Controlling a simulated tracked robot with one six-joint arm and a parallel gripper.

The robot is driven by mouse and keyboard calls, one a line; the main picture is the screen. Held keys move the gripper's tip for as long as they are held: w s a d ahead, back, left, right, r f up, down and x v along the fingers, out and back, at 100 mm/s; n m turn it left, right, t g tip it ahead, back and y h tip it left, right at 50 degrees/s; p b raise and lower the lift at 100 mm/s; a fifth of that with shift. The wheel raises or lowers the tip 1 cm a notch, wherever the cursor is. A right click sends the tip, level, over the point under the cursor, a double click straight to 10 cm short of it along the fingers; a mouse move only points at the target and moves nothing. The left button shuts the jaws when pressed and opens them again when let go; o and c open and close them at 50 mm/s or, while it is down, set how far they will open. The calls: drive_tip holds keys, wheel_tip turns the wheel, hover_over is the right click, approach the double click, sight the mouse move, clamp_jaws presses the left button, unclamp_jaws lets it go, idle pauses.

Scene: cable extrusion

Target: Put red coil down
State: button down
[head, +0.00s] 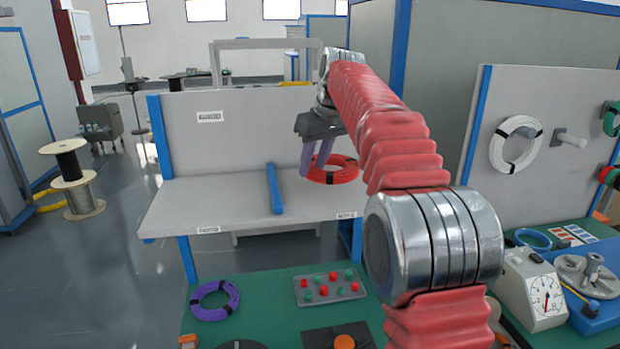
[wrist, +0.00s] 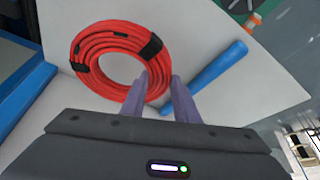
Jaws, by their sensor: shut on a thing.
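The red coil (head: 345,170), with black ties, is at the right part of the white shelf table (head: 235,195), right of the blue divider bar (head: 274,188). My gripper (head: 318,170) has its purple fingers at the coil's left side. In the wrist view the red coil (wrist: 98,70) lies flat against or just over the white surface; I cannot tell whether it touches. My gripper (wrist: 165,90) is shut on the coil's rim, with one finger inside the ring and one outside. The blue bar (wrist: 217,67) is beside the outer finger.
A purple coil (head: 215,300) and a button panel (head: 330,287) are on the green bench in front. A white coil (head: 516,144) hangs on the board at right. The shelf left of the blue bar is clear.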

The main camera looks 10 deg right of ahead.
drive_tip(key=shift+f, duration=1.8)
drive_tip(key=c, duration=1.4)
unclamp_jaws()
drive_tip(key=v, duration=1.2)
